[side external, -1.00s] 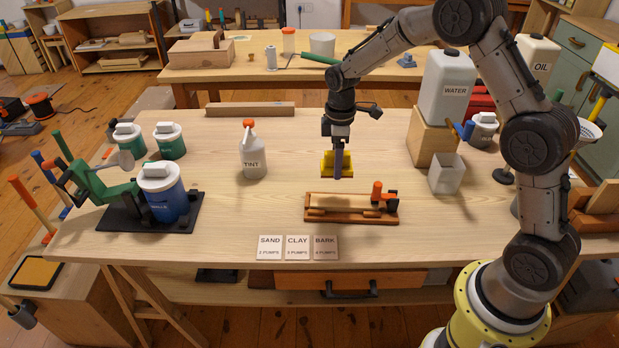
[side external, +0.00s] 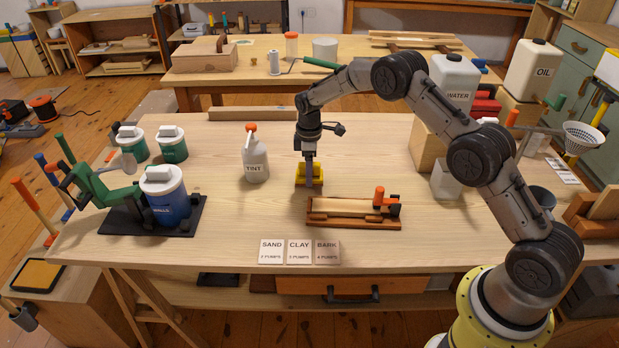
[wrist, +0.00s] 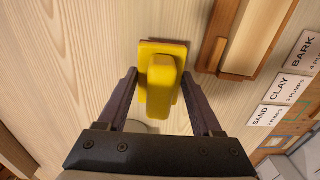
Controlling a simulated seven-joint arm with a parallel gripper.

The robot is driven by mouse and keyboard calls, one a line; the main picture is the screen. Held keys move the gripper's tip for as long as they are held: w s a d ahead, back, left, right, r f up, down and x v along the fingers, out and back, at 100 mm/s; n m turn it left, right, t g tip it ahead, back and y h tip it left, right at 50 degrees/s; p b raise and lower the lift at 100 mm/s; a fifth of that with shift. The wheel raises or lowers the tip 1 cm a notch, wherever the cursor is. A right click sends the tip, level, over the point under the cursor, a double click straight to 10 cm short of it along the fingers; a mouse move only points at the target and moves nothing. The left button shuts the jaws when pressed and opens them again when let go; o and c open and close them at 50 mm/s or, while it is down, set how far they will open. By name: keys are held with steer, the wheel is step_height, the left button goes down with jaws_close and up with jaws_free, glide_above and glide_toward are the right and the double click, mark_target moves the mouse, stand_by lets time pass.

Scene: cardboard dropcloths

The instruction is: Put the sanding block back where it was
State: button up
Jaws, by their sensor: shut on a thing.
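The yellow sanding block (side external: 301,178), a flat base with a raised grip, is at the middle of the workbench, between the white TINT bottle (side external: 255,160) and the wooden fixture (side external: 340,222). My gripper (side external: 310,182) points straight down and is shut on the block's raised grip. In the wrist view the block (wrist: 148,48) lies between the two fingers of my gripper (wrist: 160,75), its base flat to the bench. I cannot tell whether the base touches the bench or hangs just above it.
The fixture has an orange-handled clamp (side external: 379,195). Label cards SAND, CLAY and BARK (side external: 299,252) lie at the front. A blue tub (side external: 168,200) stands in a green-handled stand at left. A wooden strip (side external: 252,113) lies at the back. Bench around the block is mostly clear.

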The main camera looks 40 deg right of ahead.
steer(key=shift+f, duration=1.25)
steer(key=shift+s+f, duration=0.1)
steer(key=o, duration=1.2)
